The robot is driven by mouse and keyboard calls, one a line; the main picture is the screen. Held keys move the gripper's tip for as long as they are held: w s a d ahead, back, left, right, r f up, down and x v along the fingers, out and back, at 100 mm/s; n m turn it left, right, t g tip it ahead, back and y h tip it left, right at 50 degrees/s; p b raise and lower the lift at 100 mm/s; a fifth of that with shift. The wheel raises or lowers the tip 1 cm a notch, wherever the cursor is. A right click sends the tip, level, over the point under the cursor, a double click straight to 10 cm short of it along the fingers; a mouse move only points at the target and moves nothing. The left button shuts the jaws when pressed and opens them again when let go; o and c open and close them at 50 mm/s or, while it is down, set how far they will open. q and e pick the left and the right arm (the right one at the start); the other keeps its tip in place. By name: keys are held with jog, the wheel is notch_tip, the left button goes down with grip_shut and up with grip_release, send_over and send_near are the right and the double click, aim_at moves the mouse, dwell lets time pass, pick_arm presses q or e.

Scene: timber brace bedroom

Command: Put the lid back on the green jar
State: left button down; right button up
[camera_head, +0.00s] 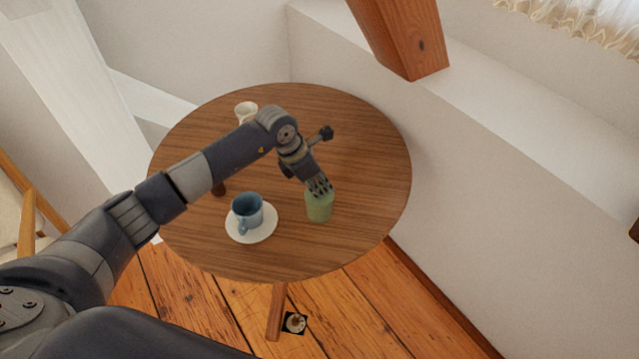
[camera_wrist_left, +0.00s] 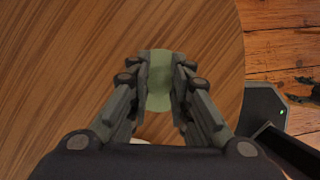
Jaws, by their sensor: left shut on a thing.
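The green jar (camera_head: 319,208) stands upright on the round wooden table, right of the saucer. My left gripper (camera_head: 319,190) points down at the jar's top, its fingers close together there. In the left wrist view, a green shape (camera_wrist_left: 159,82) shows between the fingers of my left gripper (camera_wrist_left: 158,92). I take what is gripped to be the lid, at or just above the jar's mouth. The fingers hide the lid's edge, so I cannot tell whether it is seated. No lid shows elsewhere.
A blue cup (camera_head: 247,210) on a white saucer (camera_head: 262,234) stands left of the jar. A cream cup (camera_head: 246,111) stands at the back, and a dark brown thing (camera_head: 218,188) is partly behind my arm. The table's (camera_head: 370,170) right side is clear.

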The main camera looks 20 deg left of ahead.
dwell(0.6)
dwell(0.3)
pick_arm(q)
jog(key=c, duration=1.4)
grip_release()
jog(key=shift+o, duration=0.4)
jog(key=o, duration=0.4)
jog(key=shift+r, duration=0.1)
jog(key=shift+r+p, duration=1.8)
jog(key=shift+r, duration=1.55)
